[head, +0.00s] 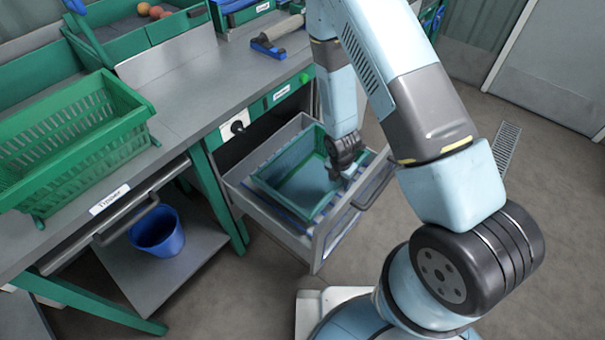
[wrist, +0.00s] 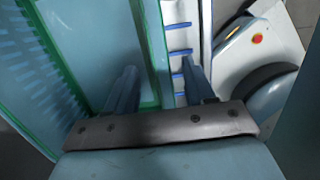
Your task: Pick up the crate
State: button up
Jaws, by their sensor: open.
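A shallow crate (head: 278,203) with green walls and a pale blue inside lies in the pulled-out drawer (head: 318,245). I see nothing in it. My gripper (head: 348,174) is down at the crate's right side, and its jaws are open. In the wrist view the crate's green-edged wall (wrist: 151,50) runs between the two fingers of my gripper (wrist: 160,78). The left finger is over the crate's inside, the right one over the strip of drawer with blue bars. I cannot tell whether either finger touches the wall. The fingertips are partly hidden in the head view.
A green slatted basket (head: 75,145) stands on the grey bench (head: 190,85) at left, above a blue bucket (head: 157,231) on a lower shelf. A blue-and-wood tool (head: 275,40) lies farther back. The drawer's walls and handle surround the crate closely. Floor at right is clear.

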jog(key=shift+f, duration=0.4)
jog(key=shift+c, duration=0.2)
grip_shut()
